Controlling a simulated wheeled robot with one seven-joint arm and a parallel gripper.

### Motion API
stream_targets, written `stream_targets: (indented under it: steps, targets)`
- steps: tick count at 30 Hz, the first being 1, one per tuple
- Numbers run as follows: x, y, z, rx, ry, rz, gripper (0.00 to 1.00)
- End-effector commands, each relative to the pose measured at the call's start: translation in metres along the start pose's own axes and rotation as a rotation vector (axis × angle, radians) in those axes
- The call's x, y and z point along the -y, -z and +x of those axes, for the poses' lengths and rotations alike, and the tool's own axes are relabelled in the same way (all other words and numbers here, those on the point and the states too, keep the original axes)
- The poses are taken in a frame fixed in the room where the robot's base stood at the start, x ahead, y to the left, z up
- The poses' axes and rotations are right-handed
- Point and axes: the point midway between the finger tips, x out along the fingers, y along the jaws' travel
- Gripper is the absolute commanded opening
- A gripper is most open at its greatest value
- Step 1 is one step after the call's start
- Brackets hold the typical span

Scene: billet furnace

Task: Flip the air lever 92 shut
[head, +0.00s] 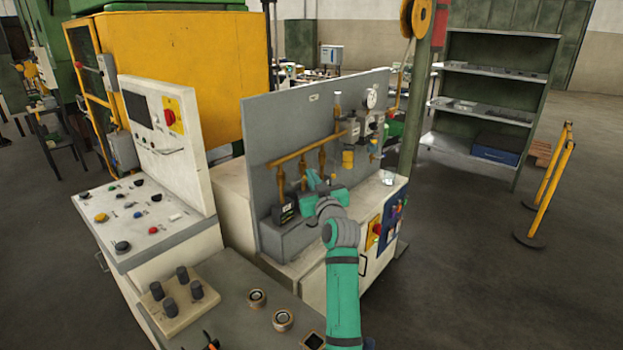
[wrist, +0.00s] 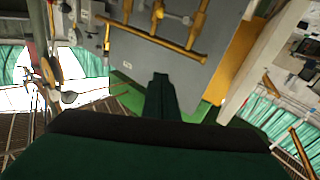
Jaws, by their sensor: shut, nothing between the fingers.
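A grey upright panel (head: 265,125) carries yellow-brass pipework (head: 305,151) with several vertical branches. I cannot read any label, so I cannot tell which part is air lever 92. My green gripper (head: 314,182) is in front of the lower pipe branches, partly hidden by my own wrist. In the wrist view my gripper (wrist: 160,78) is shut and empty, its fingers together. The pipework (wrist: 150,38) appears there beyond the fingertips, and a pale handle-like part (wrist: 178,17) sits between two branches. I cannot tell whether the fingers touch anything on the panel.
A dark box (head: 285,212) stands on the grey ledge below the pipes. A pressure gauge (head: 371,97) and fittings are at the panel's right. A control console (head: 140,215) stands left, with a knob block (head: 178,302) in front. Open floor lies right, before yellow posts (head: 550,190).

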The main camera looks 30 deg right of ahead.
Motion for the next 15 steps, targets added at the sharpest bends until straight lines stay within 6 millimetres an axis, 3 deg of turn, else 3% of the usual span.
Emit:
stream_targets:
  steps: [6, 15]
  targets:
    - [0.004, 0.010, -0.018, 0.000, 0.001, 0.000, 0.00]
    - [0.004, 0.013, -0.022, 0.000, 0.000, 0.001, 0.00]
